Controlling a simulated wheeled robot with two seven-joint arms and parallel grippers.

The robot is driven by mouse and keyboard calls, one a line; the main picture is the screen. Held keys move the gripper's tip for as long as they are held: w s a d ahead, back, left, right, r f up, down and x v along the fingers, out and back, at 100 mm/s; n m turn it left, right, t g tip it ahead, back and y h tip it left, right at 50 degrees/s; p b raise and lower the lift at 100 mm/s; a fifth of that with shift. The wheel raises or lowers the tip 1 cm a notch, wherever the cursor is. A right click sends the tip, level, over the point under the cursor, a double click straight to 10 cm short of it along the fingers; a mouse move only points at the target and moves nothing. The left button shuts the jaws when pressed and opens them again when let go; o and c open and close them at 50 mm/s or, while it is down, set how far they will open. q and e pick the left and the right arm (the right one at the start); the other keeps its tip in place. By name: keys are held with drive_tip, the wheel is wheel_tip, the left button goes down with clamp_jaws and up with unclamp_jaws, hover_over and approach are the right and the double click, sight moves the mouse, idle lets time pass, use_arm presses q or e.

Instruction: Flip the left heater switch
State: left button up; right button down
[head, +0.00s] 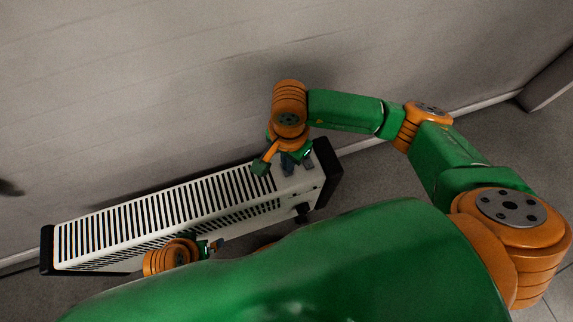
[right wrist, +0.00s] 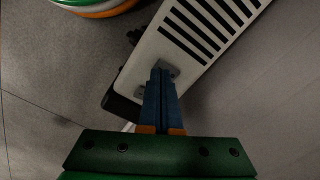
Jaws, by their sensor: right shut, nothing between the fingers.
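The heater (head: 150,215) is a long white box with black slots and black end caps, standing along the wall. My right gripper (head: 287,168) is shut and empty, its blue fingers pointing down over the plain right end of the heater's top. In the right wrist view the shut fingertips (right wrist: 161,75) overlap a small grey switch plate (right wrist: 172,69) and partly cover it. A second small grey plate (right wrist: 140,92) shows beside the fingers, nearer the black end cap. Contact and switch positions cannot be made out. My left gripper (head: 210,248) is low at the heater's front, partly hidden; its jaws are unclear.
A dark knob (head: 303,211) sticks out of the heater's front near its right end. The grey wall (head: 150,90) rises close behind the heater. The floor (head: 375,180) to the heater's right is clear. My green body covers the lower middle of the head view.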

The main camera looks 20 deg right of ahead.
drive_tip(key=shift+f+b, duration=0.95)
drive_tip(key=shift+b, duration=0.05)
idle(0.7)
wheel_tip(320, 180, up, 7)
drive_tip(key=p, duration=0.5)
drive_tip(key=shift+r, duration=0.15)
